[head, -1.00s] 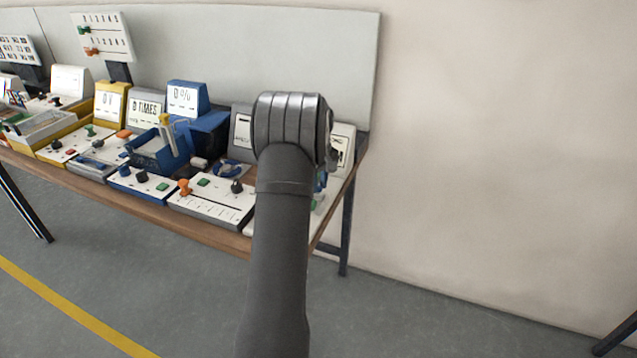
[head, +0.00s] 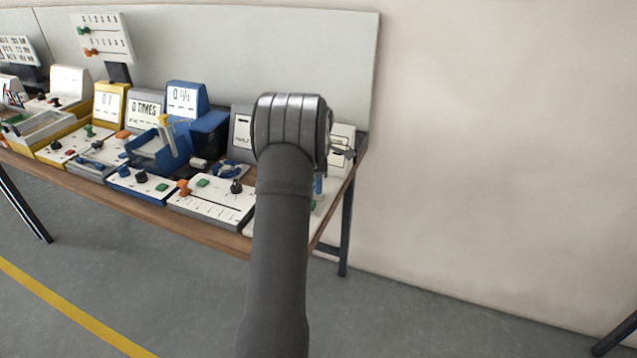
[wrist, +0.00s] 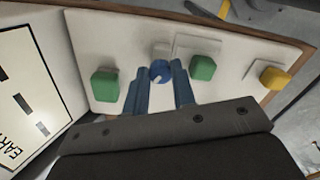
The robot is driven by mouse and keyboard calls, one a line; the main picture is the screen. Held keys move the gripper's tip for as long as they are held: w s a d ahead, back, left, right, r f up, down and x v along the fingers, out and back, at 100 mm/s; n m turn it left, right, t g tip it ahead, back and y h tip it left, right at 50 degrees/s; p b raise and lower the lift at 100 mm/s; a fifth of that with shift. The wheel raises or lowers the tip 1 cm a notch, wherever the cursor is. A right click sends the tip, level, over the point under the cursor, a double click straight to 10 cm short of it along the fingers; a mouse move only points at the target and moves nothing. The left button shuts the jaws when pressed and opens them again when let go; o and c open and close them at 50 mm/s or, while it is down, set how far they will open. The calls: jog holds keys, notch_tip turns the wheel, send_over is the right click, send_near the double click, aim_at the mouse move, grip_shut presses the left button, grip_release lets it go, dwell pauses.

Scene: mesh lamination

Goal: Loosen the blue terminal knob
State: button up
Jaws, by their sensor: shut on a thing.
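The blue terminal knob (wrist: 159,72) stands on a white panel (wrist: 120,45) in the wrist view. My gripper (wrist: 160,80) has two blue fingers, one on each side of the knob, and is shut on it. The knob's lower part is hidden from this angle. In the head view my own arm covers most of the gripper and the panel, and the knob cannot be made out there.
Two green knobs, one left (wrist: 104,86) and one right (wrist: 203,68), flank the blue knob. A yellow knob (wrist: 275,78) is farther right. A label plate (wrist: 25,95) stands at the left. Other boxes crowd the bench (head: 210,235) to the left.

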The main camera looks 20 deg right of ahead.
jog(key=n, duration=0.6)
jog(key=shift+w, duration=0.15)
dwell(0.5)
jog(key=o, duration=1)
notch_tip(320, 180, up, 18)
jog(key=shift+f, duration=0.25)
jog(key=shift+f, duration=0.1)
notch_tip(320, 180, down, 17)
jog(key=shift+f, duration=0.15)
dwell(0.4)
